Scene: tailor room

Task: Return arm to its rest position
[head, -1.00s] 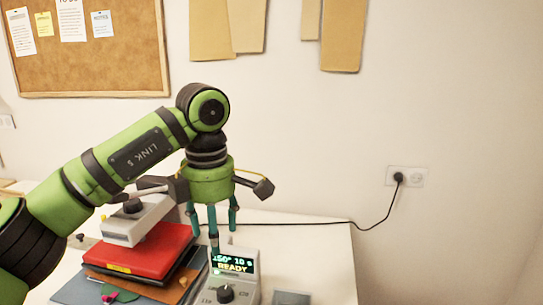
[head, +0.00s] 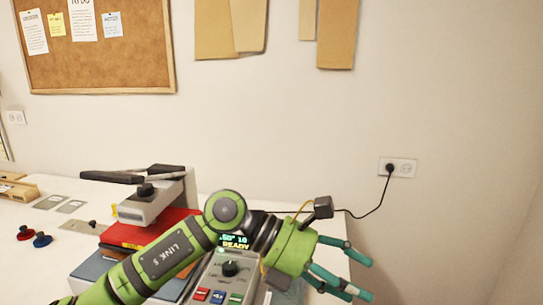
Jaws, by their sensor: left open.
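My left gripper (head: 350,268) is at the lower right of the head view, with its teal fingers spread, open and empty. The fingers point right, over the table's right end. My green left arm (head: 172,250) crosses the lower middle of the view and hides part of a heat press (head: 150,203). The press has a grey head, a dark raised handle and a red part beneath. Its control box (head: 228,281) has a display that reads READY, partly covered by the arm. My right gripper is not in view.
The white table (head: 50,270) holds red and blue knobbed pieces (head: 42,240) and flat grey plates (head: 70,206) at left. A black cord runs to a wall outlet (head: 398,168). A cork board (head: 95,60) hangs above. The space right of the table looks free.

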